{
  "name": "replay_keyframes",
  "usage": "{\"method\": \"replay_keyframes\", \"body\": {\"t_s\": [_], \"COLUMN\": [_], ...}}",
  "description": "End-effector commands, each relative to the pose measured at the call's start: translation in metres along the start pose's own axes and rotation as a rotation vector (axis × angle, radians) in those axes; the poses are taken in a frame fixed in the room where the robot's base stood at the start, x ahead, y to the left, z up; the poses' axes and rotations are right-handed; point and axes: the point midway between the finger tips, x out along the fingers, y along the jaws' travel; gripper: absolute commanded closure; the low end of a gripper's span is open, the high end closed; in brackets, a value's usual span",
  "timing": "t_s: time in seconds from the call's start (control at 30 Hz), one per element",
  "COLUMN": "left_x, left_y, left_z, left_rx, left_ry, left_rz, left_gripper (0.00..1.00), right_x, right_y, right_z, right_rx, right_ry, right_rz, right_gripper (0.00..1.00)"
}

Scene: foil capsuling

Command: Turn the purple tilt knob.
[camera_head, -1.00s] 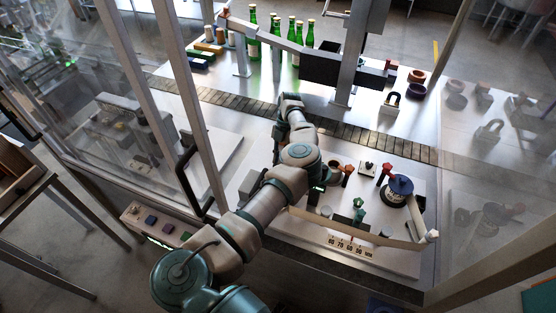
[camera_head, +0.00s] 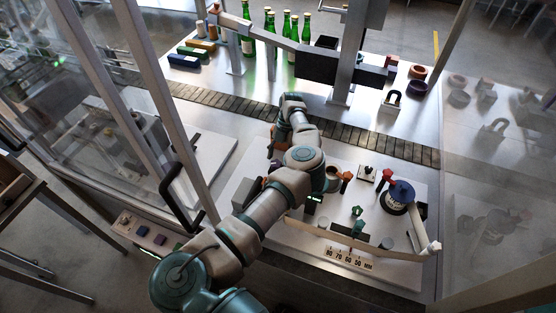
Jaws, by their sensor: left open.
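My left arm reaches in from the bottom left over the white work board (camera_head: 310,262), and its wrist bends down at the far end. My left gripper (camera_head: 274,157) is small, dark and partly hidden behind the forearm; it is open and points down near the board's left side. I cannot make out a purple tilt knob for certain; the arm hides part of the board near the gripper. A small orange-red part (camera_head: 265,182) shows beside the forearm. My right gripper is not in view.
A slatted conveyor (camera_head: 240,112) runs behind. Green bottles (camera_head: 270,30), a metal post (camera_head: 346,60) and a glass door with a black handle (camera_head: 172,195) stand around.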

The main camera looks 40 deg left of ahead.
Motion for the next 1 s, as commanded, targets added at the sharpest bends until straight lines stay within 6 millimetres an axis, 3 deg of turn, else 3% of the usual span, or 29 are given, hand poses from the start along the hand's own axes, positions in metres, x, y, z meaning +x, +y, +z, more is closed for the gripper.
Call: {"method": "replay_keyframes", "body": {"t_s": [0.13, 0.23, 0.6, 1.0], "left_x": [-0.003, -0.006, -0.050, -0.073], "left_y": [-0.004, -0.006, 0.001, 0.001], "left_z": [-0.007, -0.009, 0.012, 0.020], "left_rx": [-0.005, -0.004, 0.002, 0.002], "left_ry": [-0.004, -0.004, 0.008, 0.013], "left_rz": [0.004, 0.005, 0.001, -0.001], "left_gripper": [0.34, 0.34, 0.34, 0.34], "right_x": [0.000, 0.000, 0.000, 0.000], "right_y": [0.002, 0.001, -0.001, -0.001], "right_z": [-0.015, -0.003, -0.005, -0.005], "right_rx": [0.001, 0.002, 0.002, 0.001], "right_ry": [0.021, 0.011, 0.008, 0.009], "right_rz": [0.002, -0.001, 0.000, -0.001], "right_gripper": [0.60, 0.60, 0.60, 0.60]}}
